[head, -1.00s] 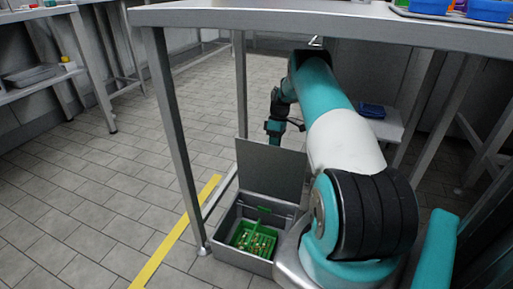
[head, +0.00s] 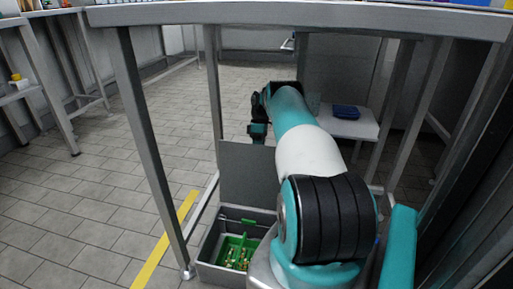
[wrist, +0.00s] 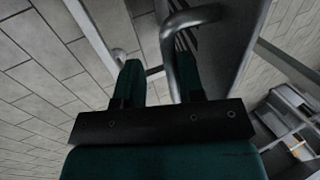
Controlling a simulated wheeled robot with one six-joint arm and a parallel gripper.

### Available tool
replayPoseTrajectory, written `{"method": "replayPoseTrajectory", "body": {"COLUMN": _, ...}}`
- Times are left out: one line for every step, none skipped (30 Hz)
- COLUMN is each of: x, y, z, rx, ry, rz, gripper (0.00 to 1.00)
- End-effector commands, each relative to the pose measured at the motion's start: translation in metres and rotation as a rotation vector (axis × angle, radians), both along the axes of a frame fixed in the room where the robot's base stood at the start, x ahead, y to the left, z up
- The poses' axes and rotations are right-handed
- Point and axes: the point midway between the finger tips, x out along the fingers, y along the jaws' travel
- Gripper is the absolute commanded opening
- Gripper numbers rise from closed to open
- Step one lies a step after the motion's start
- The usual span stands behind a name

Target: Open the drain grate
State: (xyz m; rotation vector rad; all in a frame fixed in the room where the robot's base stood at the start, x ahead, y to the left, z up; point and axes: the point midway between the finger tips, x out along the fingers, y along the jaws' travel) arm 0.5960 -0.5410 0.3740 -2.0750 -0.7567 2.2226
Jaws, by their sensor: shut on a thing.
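My gripper (wrist: 158,78) shows in the wrist view with a bent metal bar (wrist: 168,45) between its two teal fingers, and is shut on this bar. The bar looks like a handle. Dark slats show behind the bar, but I cannot tell whether they belong to the drain grate. In the head view the arm's far end (head: 258,132) reaches down under the table, behind an upright grey panel (head: 247,178). The fingertips and whatever they hold are hidden there. No drain grate can be made out clearly in the head view.
A grey box (head: 215,271) with green contents stands at the panel's foot, beside a table leg (head: 150,150). The table top (head: 300,17) spans above my arm. A low shelf (head: 350,127) carries a blue tray (head: 346,112). Tiled floor (head: 90,195) is open at left.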

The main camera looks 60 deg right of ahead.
Motion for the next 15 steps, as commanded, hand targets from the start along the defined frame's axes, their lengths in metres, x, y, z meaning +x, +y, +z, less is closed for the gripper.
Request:
{"method": "replayPoseTrajectory", "body": {"x": -0.0018, "y": -0.0067, "z": -0.0047, "rx": -0.014, "ry": -0.014, "rz": -0.021, "gripper": 0.0}}
{"method": "replayPoseTrajectory", "body": {"x": -0.0017, "y": -0.0067, "z": -0.0046, "rx": -0.014, "ry": -0.014, "rz": -0.021, "gripper": 0.0}}
{"method": "replayPoseTrajectory", "body": {"x": -0.0016, "y": -0.0066, "z": -0.0045, "rx": -0.014, "ry": -0.014, "rz": -0.02, "gripper": 0.0}}
{"method": "replayPoseTrajectory", "body": {"x": -0.0015, "y": -0.0066, "z": -0.0044, "rx": -0.014, "ry": -0.014, "rz": -0.02, "gripper": 0.0}}
{"method": "replayPoseTrajectory", "body": {"x": -0.0014, "y": -0.0065, "z": -0.0044, "rx": -0.014, "ry": -0.014, "rz": -0.02, "gripper": 0.38}}
{"method": "replayPoseTrajectory", "body": {"x": -0.0014, "y": -0.0064, "z": -0.0043, "rx": -0.014, "ry": -0.014, "rz": -0.02, "gripper": 0.38}}
{"method": "replayPoseTrajectory", "body": {"x": -0.0012, "y": -0.006, "z": -0.0041, "rx": -0.014, "ry": -0.014, "rz": -0.02, "gripper": 0.38}}
{"method": "replayPoseTrajectory", "body": {"x": -0.0007, "y": -0.0055, "z": -0.0039, "rx": -0.014, "ry": -0.014, "rz": -0.019, "gripper": 0.38}}
{"method": "replayPoseTrajectory", "body": {"x": 0.0001, "y": -0.0047, "z": -0.0037, "rx": -0.015, "ry": -0.013, "rz": -0.018, "gripper": 0.38}}
{"method": "replayPoseTrajectory", "body": {"x": 0.0008, "y": -0.0033, "z": -0.0036, "rx": -0.014, "ry": -0.013, "rz": -0.017, "gripper": 0.38}}
{"method": "replayPoseTrajectory", "body": {"x": 0.0012, "y": -0.0027, "z": -0.0033, "rx": -0.014, "ry": -0.012, "rz": -0.015, "gripper": 0.38}}
{"method": "replayPoseTrajectory", "body": {"x": 0.0015, "y": -0.0024, "z": -0.0031, "rx": -0.014, "ry": -0.013, "rz": -0.014, "gripper": 0.38}}
{"method": "replayPoseTrajectory", "body": {"x": 0.0022, "y": -0.0021, "z": -0.0028, "rx": -0.013, "ry": -0.013, "rz": -0.013, "gripper": 0.38}}
{"method": "replayPoseTrajectory", "body": {"x": 0.0027, "y": -0.0018, "z": -0.0026, "rx": -0.013, "ry": -0.013, "rz": -0.013, "gripper": 0.38}}
{"method": "replayPoseTrajectory", "body": {"x": 0.0034, "y": -0.0014, "z": -0.0023, "rx": -0.014, "ry": -0.014, "rz": -0.012, "gripper": 0.38}}
